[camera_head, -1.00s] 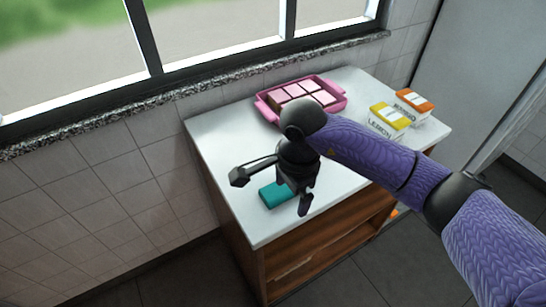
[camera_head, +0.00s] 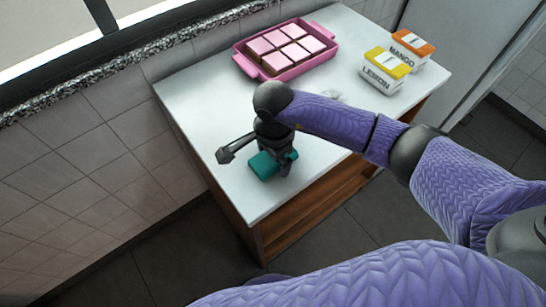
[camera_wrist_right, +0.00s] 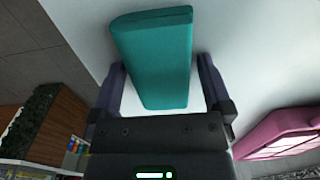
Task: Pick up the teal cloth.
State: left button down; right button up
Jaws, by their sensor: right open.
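The teal cloth (camera_head: 262,165) is a folded block lying on the white counter near its front left corner. Part of it is hidden behind my right gripper (camera_head: 288,168) in the head view. In the right wrist view the cloth (camera_wrist_right: 155,58) extends forward from between the two open fingers of the right gripper (camera_wrist_right: 160,85). Gaps show on both sides of the cloth near the fingers, so it is not clamped. Whether the fingertips touch the counter I cannot tell. My left gripper is not in view.
A pink tray (camera_head: 292,73) with pink-topped squares stands at the back of the white counter (camera_head: 200,105). A yellow lemon box (camera_head: 384,75) and an orange mango box (camera_head: 411,50) stand at the right. A window ledge (camera_head: 150,52) runs behind.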

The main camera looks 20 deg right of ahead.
jog(key=c, duration=1)
notch_tip(320, 180, up, 9)
jog(key=shift+r+p, duration=0.2)
jog(key=shift+p, duration=0.95)
jog(key=shift+c, duration=0.2)
jog(key=shift+r, duration=0.4)
